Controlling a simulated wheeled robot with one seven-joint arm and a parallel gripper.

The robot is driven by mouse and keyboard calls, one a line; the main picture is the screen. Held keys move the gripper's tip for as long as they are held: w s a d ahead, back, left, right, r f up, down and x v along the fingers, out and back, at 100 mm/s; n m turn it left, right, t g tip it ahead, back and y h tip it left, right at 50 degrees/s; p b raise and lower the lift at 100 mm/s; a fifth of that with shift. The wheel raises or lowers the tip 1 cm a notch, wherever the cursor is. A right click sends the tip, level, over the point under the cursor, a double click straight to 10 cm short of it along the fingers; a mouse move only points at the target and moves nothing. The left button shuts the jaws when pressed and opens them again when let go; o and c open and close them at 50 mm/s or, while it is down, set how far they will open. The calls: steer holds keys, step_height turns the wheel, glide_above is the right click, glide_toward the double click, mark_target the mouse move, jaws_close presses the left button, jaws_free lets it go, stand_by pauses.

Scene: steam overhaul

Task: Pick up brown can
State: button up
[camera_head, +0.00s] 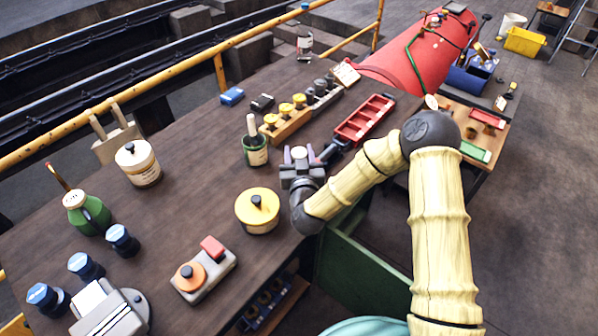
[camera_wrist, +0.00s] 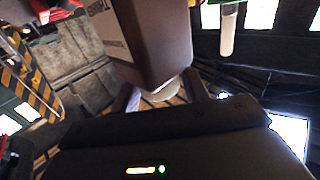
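My gripper (camera_head: 299,154) is low over the dark table near its right edge, to the right of the green can with a brush (camera_head: 255,152). Its two fingers stand apart, with a small pale thing between them in the camera_head view. In the camera_wrist view, a large brown-grey body with a pale label (camera_wrist: 150,45) fills the space just beyond the fingers (camera_wrist: 163,98). A pale rounded end shows between them. It may be the brown can, but I cannot tell whether the fingers touch it. No plainly brown can shows in the camera_head view.
A yellow-lidded tin (camera_head: 257,211) stands in front of my gripper. A cream pot (camera_head: 138,163) and green oil can (camera_head: 88,212) are at left. A yellow-capped row (camera_head: 287,119) and red tray (camera_head: 365,119) lie behind. Bare tabletop lies left of the green can.

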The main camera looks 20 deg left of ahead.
jaws_close()
steer(key=shift+w+r, duration=0.1)
steer(key=shift+r, duration=0.1)
step_height(320, 180, up, 10)
steer(key=shift+f+b, duration=0.1)
steer(key=shift+b, duration=0.55)
